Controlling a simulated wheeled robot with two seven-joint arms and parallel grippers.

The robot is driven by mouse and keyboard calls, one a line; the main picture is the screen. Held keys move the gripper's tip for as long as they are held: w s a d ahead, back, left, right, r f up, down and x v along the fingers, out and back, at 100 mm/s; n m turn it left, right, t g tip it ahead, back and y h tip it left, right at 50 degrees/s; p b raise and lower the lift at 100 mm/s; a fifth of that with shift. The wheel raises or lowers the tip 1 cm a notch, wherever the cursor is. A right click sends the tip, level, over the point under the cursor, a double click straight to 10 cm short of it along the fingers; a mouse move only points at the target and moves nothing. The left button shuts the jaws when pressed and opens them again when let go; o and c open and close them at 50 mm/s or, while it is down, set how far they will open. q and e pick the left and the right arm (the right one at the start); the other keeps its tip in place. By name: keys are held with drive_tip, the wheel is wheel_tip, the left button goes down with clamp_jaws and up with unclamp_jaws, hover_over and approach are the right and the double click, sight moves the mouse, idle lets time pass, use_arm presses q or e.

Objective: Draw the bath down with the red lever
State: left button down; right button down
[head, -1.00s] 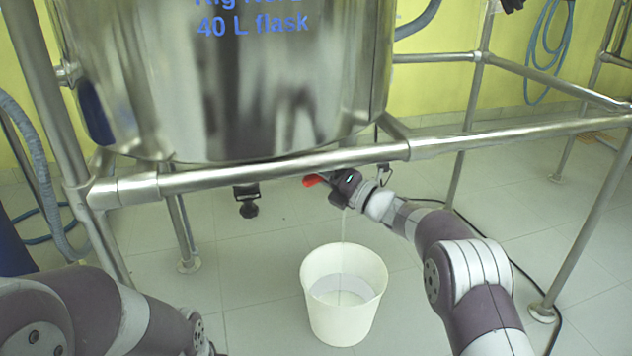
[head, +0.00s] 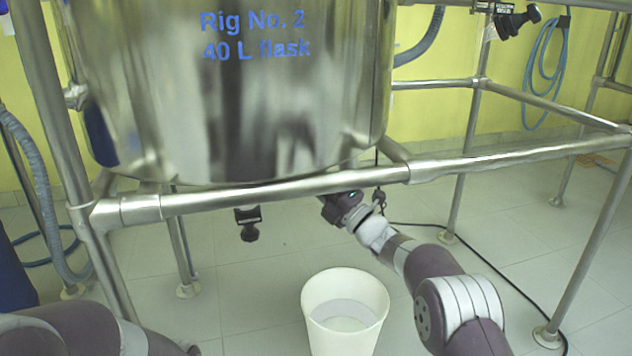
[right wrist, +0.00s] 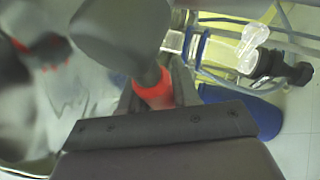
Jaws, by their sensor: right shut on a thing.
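The polished steel bath (head: 240,110), marked "Rig No. 2 40 L flask", hangs in the frame above the front rail. My right gripper (head: 333,207) is just under that rail, shut on the red lever. The lever's red part (right wrist: 152,92) shows in the right wrist view beside a dark finger; the rest of it is hidden, and no red shows in the head view. A white bucket (head: 345,285) stands on the floor below, with pale liquid in it. No stream shows above the bucket. Only part of my left arm is at the lower left; its gripper is out of view.
The front rail (head: 285,190) crosses just above my right gripper. A black drain fitting (head: 248,222) hangs left of it. Metal posts, a grey hose (head: 45,190) and a black cable surround the rig. The right wrist view shows a clear valve (right wrist: 250,48) and something blue (right wrist: 240,105).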

drive_tip(key=shift+r, duration=0.1)
drive_tip(key=c, duration=0.9)
unclamp_jaws()
drive_tip(key=shift+d, duration=0.15)
drive_tip(key=p+v, duration=0.5)
drive_tip(key=v, duration=0.7)
drive_tip(key=shift+s+f, duration=0.25)
drive_tip(key=shift+d, duration=0.1)
